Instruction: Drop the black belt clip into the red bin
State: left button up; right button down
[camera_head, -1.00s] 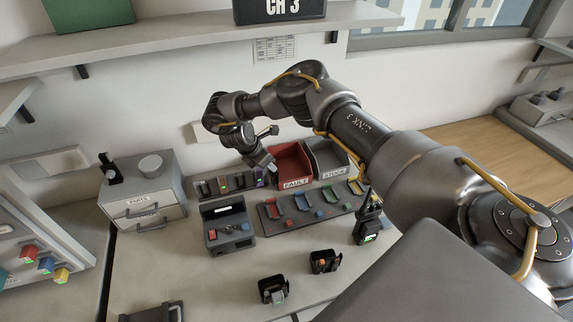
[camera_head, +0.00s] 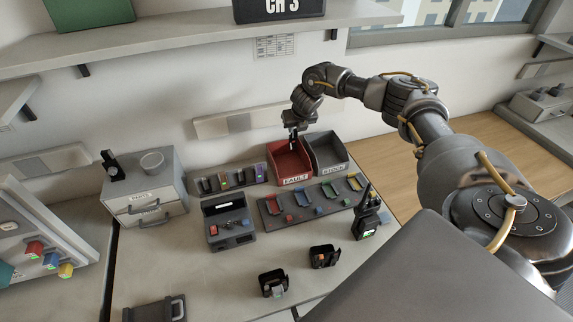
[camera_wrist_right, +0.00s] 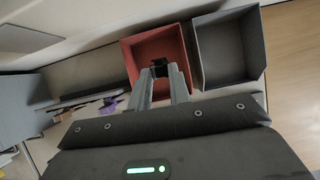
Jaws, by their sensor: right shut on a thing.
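The red bin (camera_head: 283,169), labelled FAULT, stands at the back of the bench against the wall; the right wrist view shows it open from above (camera_wrist_right: 137,62). My right gripper (camera_head: 293,139) is over this bin, pointing down. In the right wrist view the gripper (camera_wrist_right: 162,78) is shut on the small black belt clip (camera_wrist_right: 159,67), which shows dark against the bin's red inside. The clip is small and mostly hidden by the fingers in the head view. My left gripper is not in view.
A grey bin (camera_head: 329,162), labelled STOCK, stands directly right of the red bin. In front lie a tray of coloured parts (camera_head: 312,212) and a grey device (camera_head: 230,236). A black handheld radio (camera_head: 366,222) stands to the right. A shelf (camera_head: 180,40) runs above.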

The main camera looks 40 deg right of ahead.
aim_at(294, 143)
jog(key=shift+f+b, duration=2.5)
jog(key=shift+f, duration=0.55)
jog(key=c, duration=1.2)
grip_release()
jog(key=b+v, duration=0.1)
jog(key=v, duration=1)
jog(key=shift+b, duration=0.4)
jog(key=shift+w, duration=0.1)
